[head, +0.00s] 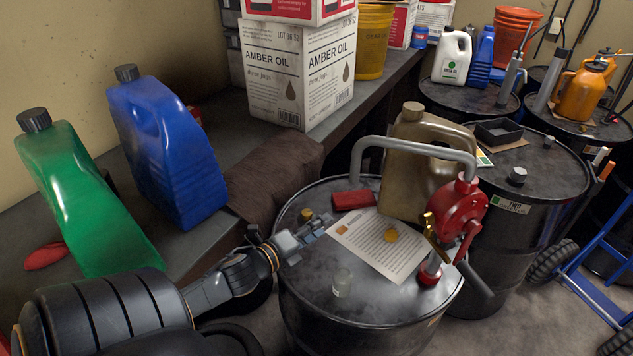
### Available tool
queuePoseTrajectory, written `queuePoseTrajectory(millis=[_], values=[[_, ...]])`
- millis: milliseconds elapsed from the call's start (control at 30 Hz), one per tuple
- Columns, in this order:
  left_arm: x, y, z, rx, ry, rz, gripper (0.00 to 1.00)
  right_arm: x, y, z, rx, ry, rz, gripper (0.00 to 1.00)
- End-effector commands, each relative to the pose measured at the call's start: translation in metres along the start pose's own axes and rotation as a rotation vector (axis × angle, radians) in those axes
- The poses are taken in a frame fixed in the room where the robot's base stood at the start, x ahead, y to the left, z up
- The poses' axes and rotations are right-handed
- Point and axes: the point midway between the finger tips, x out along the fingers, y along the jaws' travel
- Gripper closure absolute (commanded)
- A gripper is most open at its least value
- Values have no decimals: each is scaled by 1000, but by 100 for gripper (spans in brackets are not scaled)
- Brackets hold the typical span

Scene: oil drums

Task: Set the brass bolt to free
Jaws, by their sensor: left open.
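A red hand pump (460,210) stands on the nearest black drum (300,290), with a grey curved pipe running left from it. A brass piece (429,222), which looks like the brass bolt, shows on the near left side of the pump. Its exact setting is too small to tell. My left gripper (318,230) is over the left part of the drum top, open and empty. It is well left of the brass piece and apart from it. My right gripper is not in view.
Blue (165,150) and green (85,205) jugs stand on the left bench. Another drum (530,200) stands behind right.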

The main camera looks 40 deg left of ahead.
Motion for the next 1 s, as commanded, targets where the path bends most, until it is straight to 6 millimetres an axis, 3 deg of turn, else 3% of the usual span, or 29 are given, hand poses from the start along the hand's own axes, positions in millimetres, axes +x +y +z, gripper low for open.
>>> queuePoseTrajectory(millis=[367,1000], values=[[-21,36,-43,-462,-143,248,56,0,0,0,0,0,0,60],[-86,80,-136,-1101,-395,656,56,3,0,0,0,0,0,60]])
